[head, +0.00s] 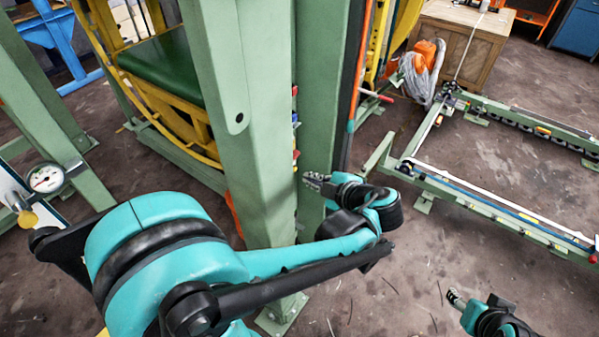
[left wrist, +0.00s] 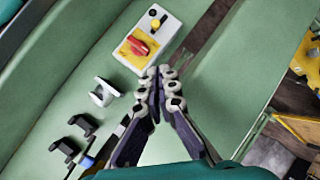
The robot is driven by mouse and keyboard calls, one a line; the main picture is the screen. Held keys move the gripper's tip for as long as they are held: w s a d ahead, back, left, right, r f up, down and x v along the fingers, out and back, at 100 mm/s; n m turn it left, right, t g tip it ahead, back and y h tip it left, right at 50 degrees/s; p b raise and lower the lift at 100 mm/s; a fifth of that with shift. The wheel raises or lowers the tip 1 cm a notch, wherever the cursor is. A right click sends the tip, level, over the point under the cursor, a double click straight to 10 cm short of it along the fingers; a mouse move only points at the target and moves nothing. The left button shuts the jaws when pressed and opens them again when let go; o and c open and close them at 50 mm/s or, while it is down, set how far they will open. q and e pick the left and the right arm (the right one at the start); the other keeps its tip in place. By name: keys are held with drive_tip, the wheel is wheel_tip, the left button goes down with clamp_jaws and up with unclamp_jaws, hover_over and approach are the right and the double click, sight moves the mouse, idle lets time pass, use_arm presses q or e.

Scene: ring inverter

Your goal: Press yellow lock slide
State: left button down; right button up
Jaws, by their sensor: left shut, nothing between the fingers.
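In the left wrist view a white control box (left wrist: 158,35) is mounted on the green post. It carries a red handle (left wrist: 138,43) on a yellow plate (left wrist: 130,56) and a small yellow part (left wrist: 156,23) near its upper end, which may be the lock slide. My left gripper (head: 306,180) is shut and empty beside the post in the head view. Its fingertips (left wrist: 163,76) show just below the box in the left wrist view; I cannot tell whether they touch it. My right gripper (head: 455,298) is low at the right, its finger opening too small to judge.
The green post (head: 240,140) stands close to my left gripper. Below the box are a white fitting (left wrist: 104,92) and black brackets (left wrist: 72,140). A green floor frame (head: 500,205) lies at right, and a wooden crate (head: 455,50) stands behind. Bare floor lies between.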

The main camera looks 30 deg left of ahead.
use_arm(q)
drive_tip(key=w+d+f+b+x, duration=0.1)
drive_tip(key=b+x, duration=0.3)
drive_tip(key=x, duration=0.8)
drive_tip(key=shift+w+f, duration=0.4)
drive_tip(key=shift+w, duration=0.1)
drive_tip(key=shift+d, duration=0.1)
wheel_tip(320, 180, down, 4)
drive_tip(key=b, duration=0.3)
drive_tip(key=shift+r, duration=0.2)
